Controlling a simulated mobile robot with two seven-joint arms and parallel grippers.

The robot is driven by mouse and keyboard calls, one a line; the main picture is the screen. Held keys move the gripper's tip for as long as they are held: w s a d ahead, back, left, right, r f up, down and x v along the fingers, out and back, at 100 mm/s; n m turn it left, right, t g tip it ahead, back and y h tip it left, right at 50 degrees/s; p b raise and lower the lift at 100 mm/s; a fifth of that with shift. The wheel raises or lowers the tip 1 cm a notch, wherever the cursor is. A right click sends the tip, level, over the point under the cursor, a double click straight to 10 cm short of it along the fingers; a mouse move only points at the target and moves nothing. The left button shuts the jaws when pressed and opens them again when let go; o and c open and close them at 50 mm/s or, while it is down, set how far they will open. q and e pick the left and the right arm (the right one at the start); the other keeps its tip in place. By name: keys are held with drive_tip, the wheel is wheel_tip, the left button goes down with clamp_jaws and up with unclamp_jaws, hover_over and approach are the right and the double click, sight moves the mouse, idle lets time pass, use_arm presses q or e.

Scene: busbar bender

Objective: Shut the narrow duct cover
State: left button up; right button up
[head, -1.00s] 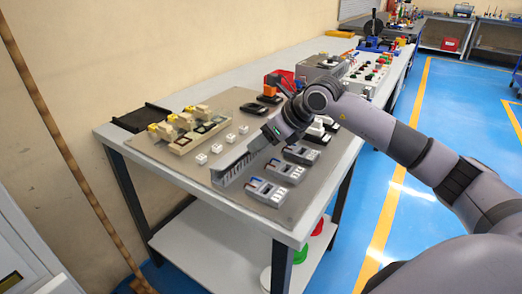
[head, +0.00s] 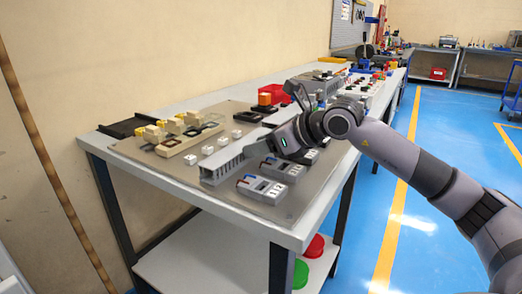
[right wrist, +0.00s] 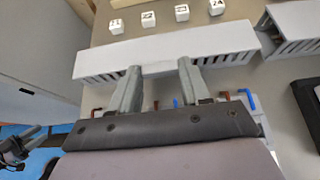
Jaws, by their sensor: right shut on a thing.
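The narrow duct, a grey slotted channel with a light flat cover (head: 226,158), lies on the work board. In the right wrist view the cover (right wrist: 170,47) runs across the picture above a row of slots. My right gripper (head: 272,143) is low at the duct's right side. In the right wrist view its fingertips (right wrist: 160,68) meet the near long edge of the cover, and it is shut on it. The arm hides part of the duct, and I cannot tell whether the cover is fully seated.
Grey modules (head: 262,189) with blue and red wires stand close on the right of the duct. Several white numbered cubes (head: 190,160) lie on its left, with beige fixtures (head: 178,130) beyond. A second slotted duct (right wrist: 295,22) is at the right in the wrist view.

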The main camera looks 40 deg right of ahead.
idle(0.3)
drive_tip(key=o, duration=1.1)
drive_tip(key=shift+c, duration=0.2)
drive_tip(key=b+v, duration=0.1)
drive_tip(key=v, duration=0.4)
drive_tip(key=shift+s+d, duration=0.2)
drive_tip(key=shift+s, duration=0.1)
drive_tip(key=shift+s+d+r, duration=0.15)
drive_tip(key=shift+s+r, duration=0.2)
drive_tip(key=shift+s, duration=0.05)
use_arm(q)
drive_tip(key=shift+w+d+r+h, duration=0.2)
drive_tip(key=shift+d+h, duration=0.1)
drive_tip(key=shift+d, duration=0.1)
use_arm(e)
drive_tip(key=shift+s+r, duration=0.2)
